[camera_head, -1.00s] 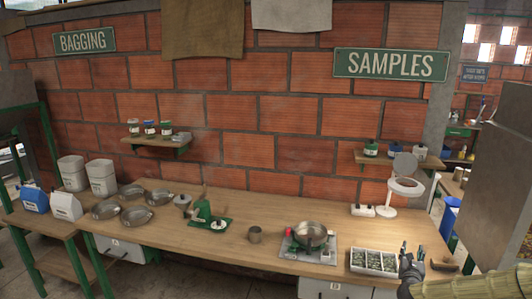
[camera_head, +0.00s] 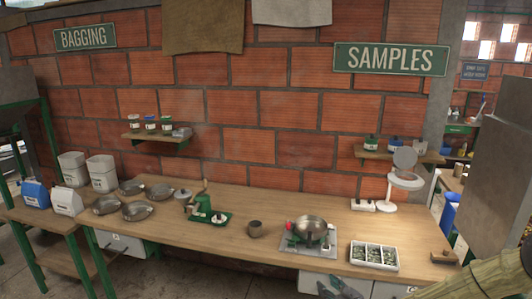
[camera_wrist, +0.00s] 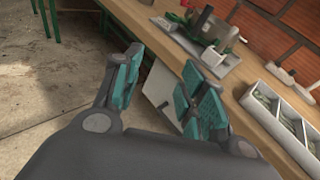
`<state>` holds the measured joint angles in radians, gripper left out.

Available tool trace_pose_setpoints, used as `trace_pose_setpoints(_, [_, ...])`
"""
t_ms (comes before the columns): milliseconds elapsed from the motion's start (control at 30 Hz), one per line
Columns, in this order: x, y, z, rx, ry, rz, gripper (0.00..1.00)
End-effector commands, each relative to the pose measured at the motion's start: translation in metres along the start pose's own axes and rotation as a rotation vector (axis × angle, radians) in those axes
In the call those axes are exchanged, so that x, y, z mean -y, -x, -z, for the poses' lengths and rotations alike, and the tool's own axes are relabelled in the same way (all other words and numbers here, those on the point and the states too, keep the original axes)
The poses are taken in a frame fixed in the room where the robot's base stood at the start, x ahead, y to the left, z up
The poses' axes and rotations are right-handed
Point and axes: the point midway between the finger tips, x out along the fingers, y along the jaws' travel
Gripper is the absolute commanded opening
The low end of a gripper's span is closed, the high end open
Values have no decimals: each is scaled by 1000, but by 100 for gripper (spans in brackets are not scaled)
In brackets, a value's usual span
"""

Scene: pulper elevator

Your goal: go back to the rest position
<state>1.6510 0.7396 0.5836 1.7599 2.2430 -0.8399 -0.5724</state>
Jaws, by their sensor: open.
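In the head view my gripper (camera_head: 340,287) shows low at the bottom edge, in front of the bench's front edge and a white drawer, and is partly cut off. My arm comes in at the lower right. The wooden bench (camera_head: 215,240) stands ahead, and its front edge runs beside the gripper in the wrist view.
A green hand device (camera_head: 205,212) and several metal bowls stand farther left. Bare floor (camera_wrist: 50,85) lies left of the gripper.

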Motion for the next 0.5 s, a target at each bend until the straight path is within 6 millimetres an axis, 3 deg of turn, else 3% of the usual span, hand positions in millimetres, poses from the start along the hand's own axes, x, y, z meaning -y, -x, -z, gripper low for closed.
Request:
trace_pose_setpoints(33, [-38, 2, 14, -30, 28, -98, 41])
trace_pose_setpoints(200, [-156, 34, 60, -146, 147, -435, 41])
trace_pose_setpoints(400, [-260, 108, 122, -296, 328, -799, 41])
trace_pose_setpoints(500, [-294, 152, 154, -370, 435, -963, 41])
